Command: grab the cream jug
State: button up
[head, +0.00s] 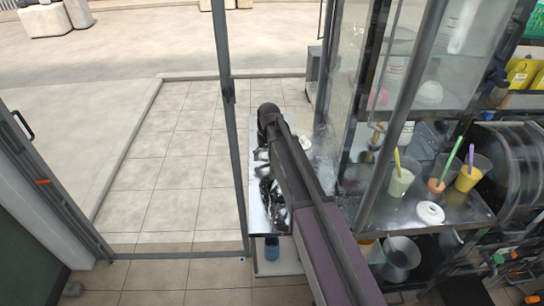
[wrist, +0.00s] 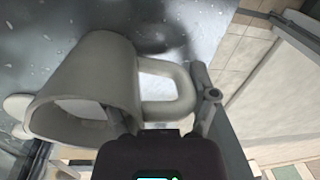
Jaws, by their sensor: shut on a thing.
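The cream jug (wrist: 90,80) fills the left and middle of the wrist view. It is a plain cream-grey vessel, lying tilted in the picture, with its wide opening toward the lower left and its looped handle on the right. My gripper (wrist: 165,108) is shut on the jug at the handle side. One finger shows right of the handle; the other is mostly hidden near the jug's body. In the head view my arm covers the place where the jug and gripper are. I cannot tell whether the jug touches the counter.
A shiny metal counter (head: 270,208) lies beneath my arm, with a blue cup (head: 271,248) at its near end. At right, a metal shelf (head: 460,212) holds cups with straws and a white lid (head: 430,213). A glass cabinet (head: 350,90) stands close right. Tiled floor is clear at left.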

jog(key=shift+w+r+p, duration=0.1)
jog(key=shift+r+p, duration=0.4)
jog(key=shift+p, duration=0.1)
jog(key=shift+c, duration=0.4)
jog(key=shift+r+p, duration=4.2)
jog(key=shift+r, duration=0.05)
jog(key=shift+r, duration=0.2)
dwell(0.7)
